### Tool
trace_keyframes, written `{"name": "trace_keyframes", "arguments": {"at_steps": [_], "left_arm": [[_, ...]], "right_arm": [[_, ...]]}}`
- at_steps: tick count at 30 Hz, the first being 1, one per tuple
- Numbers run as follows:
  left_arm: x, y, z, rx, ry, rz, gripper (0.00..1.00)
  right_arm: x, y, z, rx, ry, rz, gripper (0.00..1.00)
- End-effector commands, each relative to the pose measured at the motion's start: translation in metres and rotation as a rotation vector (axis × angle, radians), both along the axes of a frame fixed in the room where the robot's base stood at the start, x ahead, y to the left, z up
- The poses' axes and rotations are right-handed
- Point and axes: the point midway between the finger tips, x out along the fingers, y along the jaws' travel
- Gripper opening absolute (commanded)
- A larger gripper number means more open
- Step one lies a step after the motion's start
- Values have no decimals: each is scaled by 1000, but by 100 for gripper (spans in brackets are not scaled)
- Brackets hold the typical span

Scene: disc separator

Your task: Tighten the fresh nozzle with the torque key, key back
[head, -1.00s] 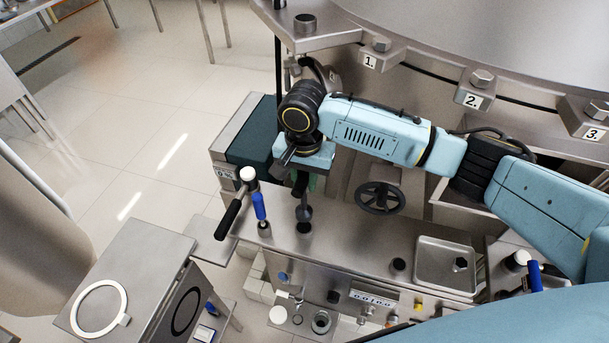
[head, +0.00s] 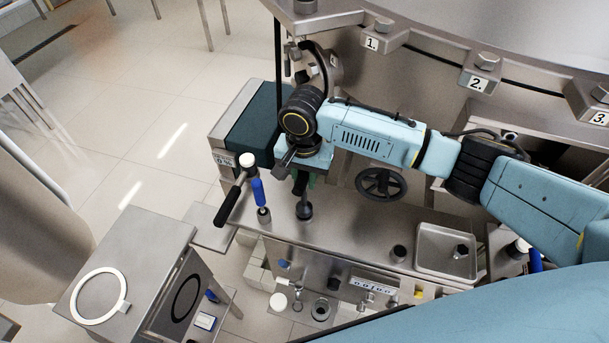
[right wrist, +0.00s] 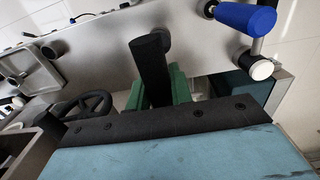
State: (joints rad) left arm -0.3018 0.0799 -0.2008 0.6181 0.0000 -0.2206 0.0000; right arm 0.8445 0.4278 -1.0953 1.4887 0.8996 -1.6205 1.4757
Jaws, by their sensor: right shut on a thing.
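My right gripper (head: 301,183) is over the steel bench, its green fingers shut on a dark upright tool that I take for the torque key (head: 304,209). In the right wrist view the green fingers (right wrist: 157,92) close around its black shaft (right wrist: 150,62). Its lower end, a rounded dark foot, meets the bench top, where a dark round socket is now covered. I cannot tell how deep it sits. The fresh nozzle cannot be identified for sure; a small dark piece (head: 461,251) lies in the steel tray (head: 430,266). My left gripper is not in view.
A black handwheel (head: 381,184) is to the right. A dark cup (head: 399,254) sits left of the tray. Bench top between them is clear.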

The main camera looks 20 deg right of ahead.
Motion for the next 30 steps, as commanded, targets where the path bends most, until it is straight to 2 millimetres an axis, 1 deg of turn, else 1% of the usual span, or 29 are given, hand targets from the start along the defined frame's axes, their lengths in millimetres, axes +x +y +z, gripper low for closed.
{"name": "trace_keyframes", "arguments": {"at_steps": [5,24,30], "left_arm": [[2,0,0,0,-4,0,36],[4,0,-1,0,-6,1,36],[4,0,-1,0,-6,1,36]], "right_arm": [[0,0,0,1,-1,0,0],[0,0,-16,1,-1,-1,0],[0,0,-18,-1,-1,-1,0]]}}
